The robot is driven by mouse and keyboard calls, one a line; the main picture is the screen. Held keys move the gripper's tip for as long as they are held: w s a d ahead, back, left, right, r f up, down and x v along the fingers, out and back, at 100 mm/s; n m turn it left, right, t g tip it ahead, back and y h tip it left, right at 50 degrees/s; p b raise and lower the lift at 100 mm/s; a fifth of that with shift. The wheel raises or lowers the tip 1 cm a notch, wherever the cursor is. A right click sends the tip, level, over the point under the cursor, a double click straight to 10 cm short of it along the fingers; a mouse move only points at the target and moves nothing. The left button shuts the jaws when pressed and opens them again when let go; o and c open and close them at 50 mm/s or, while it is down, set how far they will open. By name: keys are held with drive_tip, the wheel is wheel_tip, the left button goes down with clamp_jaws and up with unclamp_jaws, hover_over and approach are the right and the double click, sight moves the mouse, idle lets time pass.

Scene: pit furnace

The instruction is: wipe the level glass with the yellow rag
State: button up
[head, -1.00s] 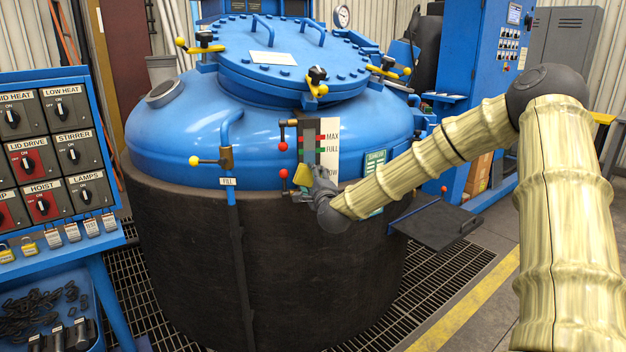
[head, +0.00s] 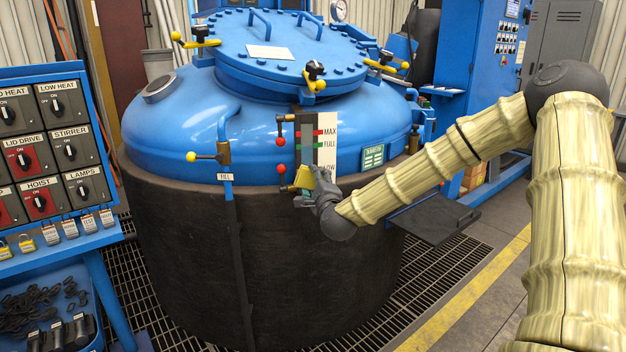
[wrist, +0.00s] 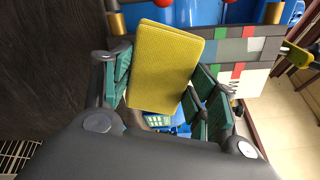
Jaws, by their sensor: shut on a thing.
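The level glass (head: 306,138) is an upright dark gauge on the blue furnace, with a white MAX, FULL and LOW scale plate (head: 327,150) beside it. My gripper (head: 318,190) is at the lower end of the glass, shut on the folded yellow rag (head: 323,179). In the wrist view the yellow rag (wrist: 165,65) is held between the green-padded fingers of my gripper (wrist: 160,95). The rag overlaps the lower part of the glass in the head view. I cannot tell whether it touches the glass.
Red-knobbed valves (head: 281,169) stick out left of the glass. A yellow-handled valve (head: 205,157) by the FILL pipe is farther left. A dark shelf (head: 436,218) juts out at the right. A switch panel (head: 48,145) stands at the far left.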

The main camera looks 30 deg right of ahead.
drive_tip(key=shift+s+a, duration=0.2)
drive_tip(key=shift+s, duration=0.35)
drive_tip(key=shift+r, duration=0.1)
drive_tip(key=shift+v, duration=1.5)
drive_tip(key=shift+p, duration=0.3)
